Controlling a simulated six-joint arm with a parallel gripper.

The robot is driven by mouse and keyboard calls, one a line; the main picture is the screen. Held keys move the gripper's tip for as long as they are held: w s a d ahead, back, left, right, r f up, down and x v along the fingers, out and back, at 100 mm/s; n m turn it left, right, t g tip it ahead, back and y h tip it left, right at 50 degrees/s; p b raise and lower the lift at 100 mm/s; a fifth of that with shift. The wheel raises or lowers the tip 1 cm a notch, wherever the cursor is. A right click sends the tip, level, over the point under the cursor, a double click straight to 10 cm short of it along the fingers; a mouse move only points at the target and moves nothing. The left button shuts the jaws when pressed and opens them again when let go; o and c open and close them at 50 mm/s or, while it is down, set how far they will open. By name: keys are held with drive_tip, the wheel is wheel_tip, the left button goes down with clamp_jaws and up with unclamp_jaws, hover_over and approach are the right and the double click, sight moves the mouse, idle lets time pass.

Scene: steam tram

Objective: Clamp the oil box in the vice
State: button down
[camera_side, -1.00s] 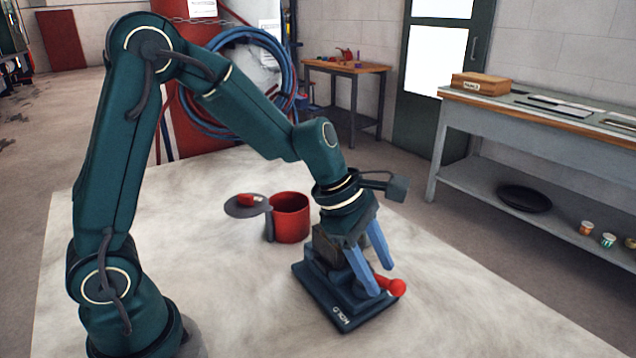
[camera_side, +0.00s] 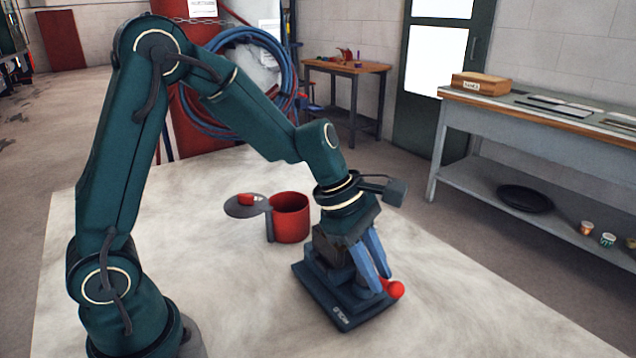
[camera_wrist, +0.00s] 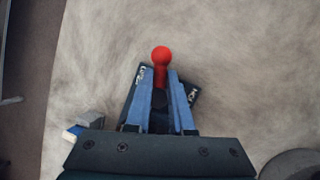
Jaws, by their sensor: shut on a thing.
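The dark blue vice (camera_side: 312,287) stands on the pale tabletop, with lettering on its base. Its red ball-ended lever (camera_side: 395,289) points toward the right. In the wrist view the red lever (camera_wrist: 160,72) runs between the blue fingers, with the ball beyond their tips. My gripper (camera_side: 380,284) is shut on this lever, low over the vice; it also shows in the wrist view (camera_wrist: 165,78). A dark brownish block (camera_side: 326,246) stands at the back of the vice, partly hidden by my gripper. I cannot tell whether it is the oil box.
A red pot (camera_side: 290,218) stands behind the vice, with a grey round plate (camera_side: 247,206) carrying a small red piece to its left. The tabletop (camera_side: 450,300) right of the vice is clear. A workbench (camera_side: 560,108) stands farther right.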

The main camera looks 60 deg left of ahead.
drive_tip(key=m+g, duration=0.1)
drive_tip(key=m, duration=0.2)
drive_tip(key=s+m+g+h, duration=0.1)
drive_tip(key=m, duration=0.2)
drive_tip(key=shift+a+m+g, duration=0.2)
drive_tip(key=shift+m+g, duration=0.1)
drive_tip(key=shift+m, duration=0.1)
drive_tip(key=m+g, duration=0.1)
drive_tip(key=m, duration=0.3)
drive_tip(key=m+g, duration=0.1)
drive_tip(key=m, duration=0.1)
drive_tip(key=shift+s+a+g, duration=0.3)
drive_tip(key=shift+s+a, duration=0.1)
drive_tip(key=c, duration=0.8)
unclamp_jaws()
drive_tip(key=shift+v, duration=3.75)
drive_tip(key=shift+d+r, duration=0.1)
